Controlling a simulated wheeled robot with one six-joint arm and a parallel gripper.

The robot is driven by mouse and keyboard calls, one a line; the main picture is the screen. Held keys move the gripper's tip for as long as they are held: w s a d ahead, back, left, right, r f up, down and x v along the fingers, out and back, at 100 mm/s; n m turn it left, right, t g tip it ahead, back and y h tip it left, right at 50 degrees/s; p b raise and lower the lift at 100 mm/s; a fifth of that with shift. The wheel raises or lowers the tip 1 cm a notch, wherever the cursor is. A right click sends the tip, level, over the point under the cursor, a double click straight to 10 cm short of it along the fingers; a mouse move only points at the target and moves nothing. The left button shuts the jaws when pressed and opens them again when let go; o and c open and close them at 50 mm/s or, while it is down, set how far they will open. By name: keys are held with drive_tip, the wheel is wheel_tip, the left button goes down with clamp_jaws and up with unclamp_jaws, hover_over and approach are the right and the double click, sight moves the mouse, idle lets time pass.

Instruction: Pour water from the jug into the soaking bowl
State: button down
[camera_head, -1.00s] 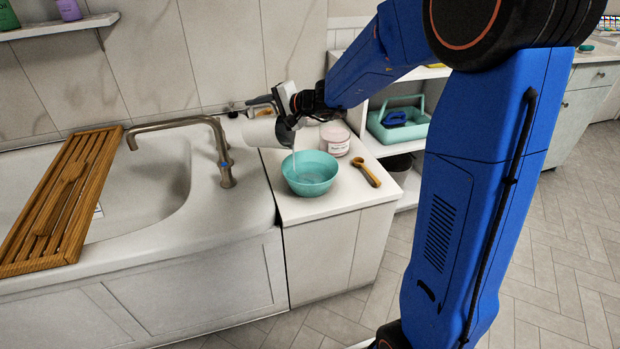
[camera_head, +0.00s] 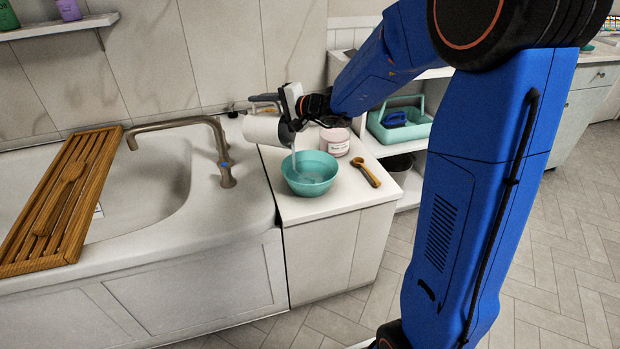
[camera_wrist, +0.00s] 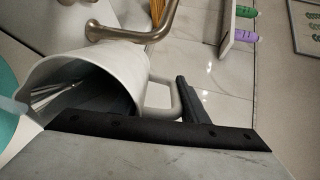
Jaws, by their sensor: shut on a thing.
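The white jug (camera_head: 262,130) is tilted on its side above the bowl, its mouth toward the right. A pale stream of water (camera_head: 294,158) falls from it into the teal soaking bowl (camera_head: 311,182), which stands upright on the white counter. Some pale liquid shows in the bowl. My gripper (camera_head: 285,103) is shut on the jug, and its jaws partly hide the handle. In the wrist view the jug (camera_wrist: 110,75) shows its open mouth and handle, with a finger (camera_wrist: 190,100) at the handle. The teal bowl (camera_wrist: 8,120) shows at that view's left edge.
A pink jar (camera_head: 335,142) stands close behind the bowl. A wooden scoop (camera_head: 366,173) lies to the bowl's right. The tap (camera_head: 222,160) and basin with a slatted wooden rack (camera_head: 60,205) are at left. A shelf with a teal caddy (camera_head: 400,125) is at right.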

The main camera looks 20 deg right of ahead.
idle(0.4)
drive_tip(key=shift+s+d+r+t+y, duration=0.2)
drive_tip(key=shift+d+r+t+y, duration=0.05)
drive_tip(key=shift+r+t+y, duration=0.05)
